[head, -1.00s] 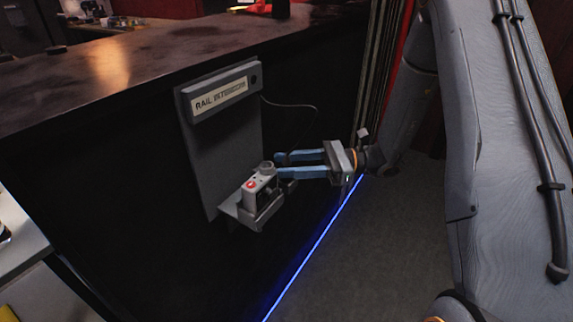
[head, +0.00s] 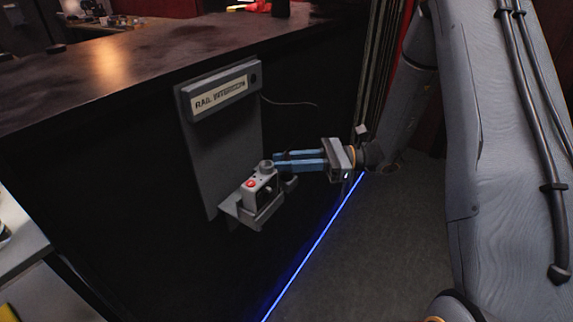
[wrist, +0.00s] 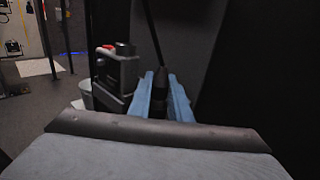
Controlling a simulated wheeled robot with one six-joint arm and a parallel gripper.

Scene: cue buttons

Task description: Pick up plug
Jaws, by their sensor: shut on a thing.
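My gripper (head: 278,161) has blue fingers and reaches in from the right, beside the small grey box with a red button (head: 261,188). In the wrist view the fingers are closed on a dark plug (wrist: 160,78), with a black cable (wrist: 153,32) rising from it. In the head view the plug is hidden by the fingers or too dark to tell apart. The box also shows in the wrist view (wrist: 118,72), just left of the fingers.
The box sits on a bracket shelf of a grey wall panel (head: 222,145) labelled as a rail intercom. A thin cable (head: 289,102) leaves the panel's right side. A dark counter (head: 110,75) is above. Open floor (head: 385,240) lies right of a blue light strip (head: 315,250).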

